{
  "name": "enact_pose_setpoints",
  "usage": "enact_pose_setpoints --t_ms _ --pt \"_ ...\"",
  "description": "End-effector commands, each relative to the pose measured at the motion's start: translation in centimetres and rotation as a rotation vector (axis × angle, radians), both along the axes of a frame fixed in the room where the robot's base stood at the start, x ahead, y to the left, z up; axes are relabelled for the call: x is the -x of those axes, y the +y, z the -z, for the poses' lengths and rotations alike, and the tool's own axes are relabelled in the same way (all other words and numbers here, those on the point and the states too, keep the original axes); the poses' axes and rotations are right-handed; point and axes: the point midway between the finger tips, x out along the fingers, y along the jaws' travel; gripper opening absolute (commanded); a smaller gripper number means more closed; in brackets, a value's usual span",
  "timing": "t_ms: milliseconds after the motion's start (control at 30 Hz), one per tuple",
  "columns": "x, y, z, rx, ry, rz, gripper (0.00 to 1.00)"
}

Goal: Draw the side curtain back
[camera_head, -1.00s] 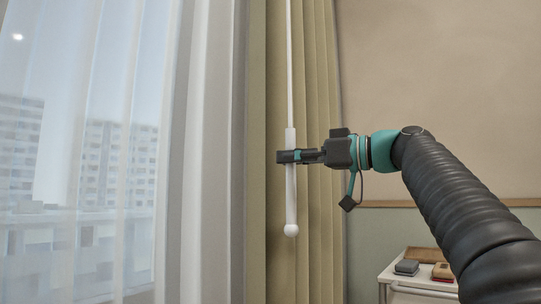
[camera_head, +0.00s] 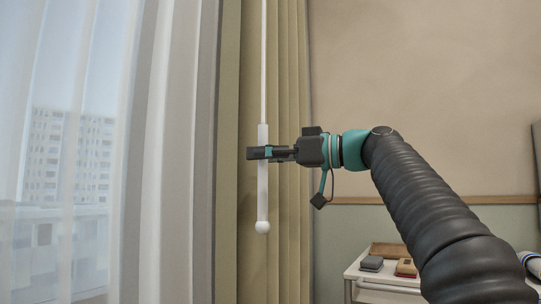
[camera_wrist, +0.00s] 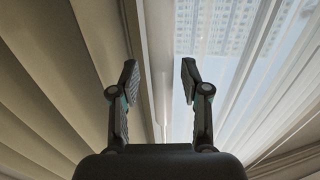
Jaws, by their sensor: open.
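A beige-green pleated curtain (camera_head: 290,222) hangs in the middle of the head view, beside grey and sheer white curtains (camera_head: 160,150) over the window. A white wand (camera_head: 262,195) with a thicker handle and a ball at its lower end hangs upright in front of the beige curtain. My gripper (camera_head: 255,153) is level with the handle, and its fingers cross in front of part of it. In the wrist view my gripper (camera_wrist: 158,82) has its two fingers apart, with a pale upright strip between them. I cannot tell whether the fingers touch the wand.
A white bedside cabinet (camera_head: 385,290) with small objects on top stands at the lower right. A bare beige wall (camera_head: 420,90) with a wooden rail fills the right side. Part of another light object shows at the right edge.

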Motion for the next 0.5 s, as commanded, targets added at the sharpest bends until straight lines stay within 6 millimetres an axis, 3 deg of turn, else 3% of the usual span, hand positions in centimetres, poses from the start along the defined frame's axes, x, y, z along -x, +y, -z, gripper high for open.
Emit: enact_pose_setpoints --t_ms 267,500 --pt "0.5 -1.9 0.0 0.0 0.0 0.004 0.46" --pt "1.8 -6.5 0.0 0.0 0.0 0.006 0.46"
